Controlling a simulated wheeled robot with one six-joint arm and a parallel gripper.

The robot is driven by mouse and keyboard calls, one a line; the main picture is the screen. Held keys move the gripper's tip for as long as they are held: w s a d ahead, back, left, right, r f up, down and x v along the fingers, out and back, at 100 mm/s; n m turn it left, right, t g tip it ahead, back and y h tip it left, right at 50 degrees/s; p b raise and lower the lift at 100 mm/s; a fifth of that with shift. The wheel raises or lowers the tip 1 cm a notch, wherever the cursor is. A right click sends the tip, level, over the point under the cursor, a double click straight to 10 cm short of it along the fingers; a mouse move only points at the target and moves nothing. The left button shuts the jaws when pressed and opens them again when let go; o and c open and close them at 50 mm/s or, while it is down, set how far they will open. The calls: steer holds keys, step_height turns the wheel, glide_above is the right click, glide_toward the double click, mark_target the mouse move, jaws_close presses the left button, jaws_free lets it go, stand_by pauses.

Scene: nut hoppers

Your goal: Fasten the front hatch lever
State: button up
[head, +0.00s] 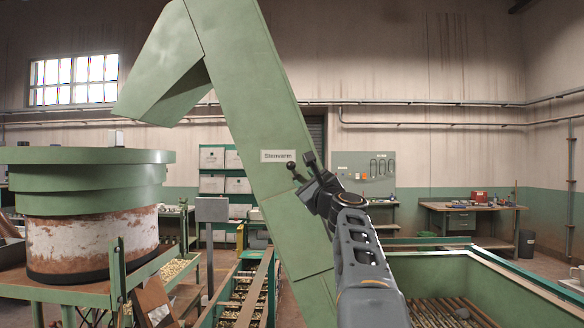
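My gripper (301,162) is raised in front of the green inclined conveyor housing (250,90), just right of its white label (278,156). Two dark tips stand apart with a gap between them. The left tip ends in a small round knob, and I cannot tell whether this is a finger or a separate lever knob behind it. Nothing shows held between the tips. I cannot clearly make out a front hatch or its lever; my arm hides part of the housing and of the hopper behind it.
A green-rimmed round drum (90,235) stands at left. A green open-topped hopper (520,290) with a slatted floor is at lower right. A narrow channel with nuts (236,300) runs below centre. A workbench (470,208) and a pegboard (362,170) stand at the back.

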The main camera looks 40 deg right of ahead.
mark_target(294, 171)
steer(key=shift+p+x, duration=2.25)
steer(key=shift+x, duration=2.25)
jaws_close()
steer(key=shift+r, duration=0.1)
